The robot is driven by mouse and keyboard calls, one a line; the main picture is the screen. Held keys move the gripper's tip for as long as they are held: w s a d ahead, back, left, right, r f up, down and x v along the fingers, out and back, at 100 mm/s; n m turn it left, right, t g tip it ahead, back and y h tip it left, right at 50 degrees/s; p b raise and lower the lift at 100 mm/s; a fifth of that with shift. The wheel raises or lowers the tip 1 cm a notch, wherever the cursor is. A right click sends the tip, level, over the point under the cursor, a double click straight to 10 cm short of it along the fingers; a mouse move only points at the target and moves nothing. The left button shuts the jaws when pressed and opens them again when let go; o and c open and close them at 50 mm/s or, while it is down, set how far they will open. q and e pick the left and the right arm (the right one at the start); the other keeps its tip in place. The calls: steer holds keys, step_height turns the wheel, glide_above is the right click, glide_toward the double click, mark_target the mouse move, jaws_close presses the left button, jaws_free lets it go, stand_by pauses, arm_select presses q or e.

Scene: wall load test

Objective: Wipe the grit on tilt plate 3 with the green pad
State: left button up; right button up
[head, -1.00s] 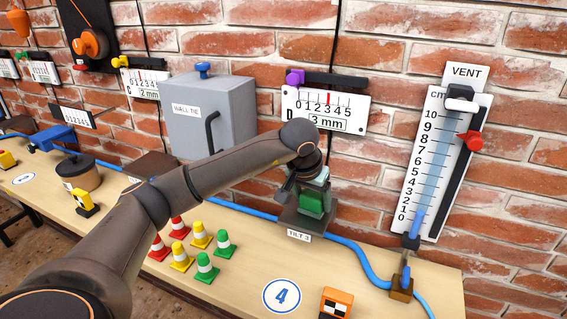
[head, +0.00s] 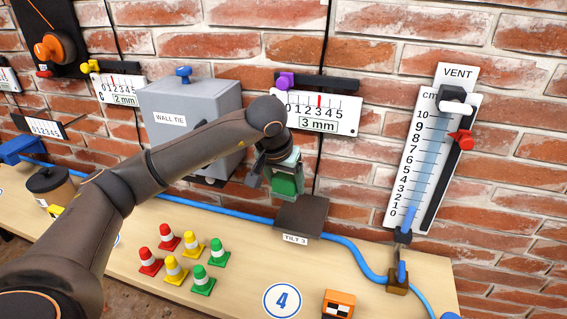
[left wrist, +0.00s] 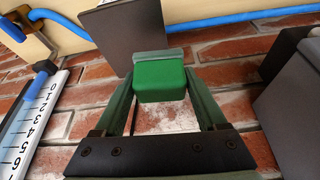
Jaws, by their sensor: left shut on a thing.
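My left gripper (head: 284,172) is shut on the green pad (head: 287,187), which hangs in the air just behind and left of tilt plate 3. In the left wrist view the green pad (left wrist: 160,82) sits between the two fingers. Tilt plate 3 (head: 303,213) is a dark plate on the bench with a "TILT 3" label at its front edge; it also shows at the top of the left wrist view (left wrist: 130,35). I can make out no grit on its visible surface. My right gripper is not in view.
Several striped cones (head: 193,244) stand on the bench left of the plate. A grey wall tie box (head: 190,105) is behind my arm. A blue hose (head: 345,243) runs along the bench. A 3 mm gauge (head: 322,113) and a vent scale (head: 430,165) are on the brick wall.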

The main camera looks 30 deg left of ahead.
arm_select(q)
steer(key=shift+r+p, duration=1.05)
steer(key=shift+r, duration=0.7)
